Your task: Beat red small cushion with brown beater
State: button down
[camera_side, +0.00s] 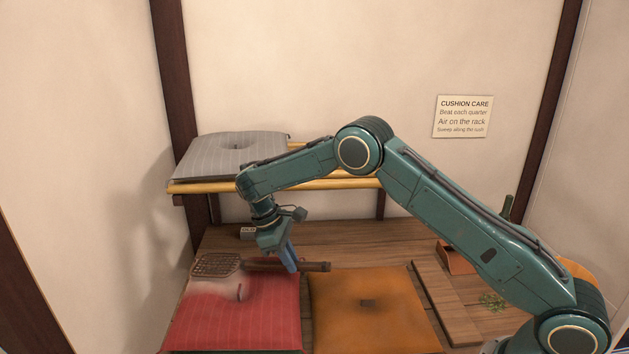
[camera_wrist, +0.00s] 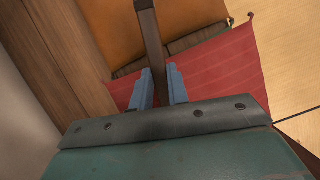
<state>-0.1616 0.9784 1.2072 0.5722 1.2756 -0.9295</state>
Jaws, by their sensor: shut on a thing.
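The red small cushion (camera_side: 240,322) lies on the wooden floor at the front left, with a pale patch near its back left part. It also shows in the wrist view (camera_wrist: 218,72). The brown beater (camera_side: 215,265) is held roughly level, its lattice head at the left over the cushion's back edge and its handle pointing right. I cannot tell whether the head touches the cushion. My gripper (camera_side: 291,262) is shut on the beater's handle (camera_wrist: 149,30). In the wrist view the handle runs between my blue fingers (camera_wrist: 159,88); the lattice head is out of view there.
An orange cushion (camera_side: 375,315) lies right of the red one. A grey cushion (camera_side: 228,156) rests on a bamboo rack (camera_side: 205,187) behind. A wooden board (camera_side: 443,300) and an orange-brown box (camera_side: 456,258) are at the right. A sign (camera_side: 463,117) hangs on the wall.

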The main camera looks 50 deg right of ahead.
jog(key=shift+s+d+r+t+y, duration=0.15)
jog(key=shift+r+t+y, duration=0.3)
jog(key=shift+r, duration=0.85)
jog(key=shift+s+a+r+t+y, duration=0.1)
jog(key=shift+s+r+t+y, duration=0.15)
jog(key=shift+r+t, duration=0.75)
jog(key=shift+s+d+r+t+y, duration=0.15)
jog(key=shift+r+y, duration=0.25)
jog(key=shift+r, duration=1.25)
jog(key=shift+w+f, duration=0.1)
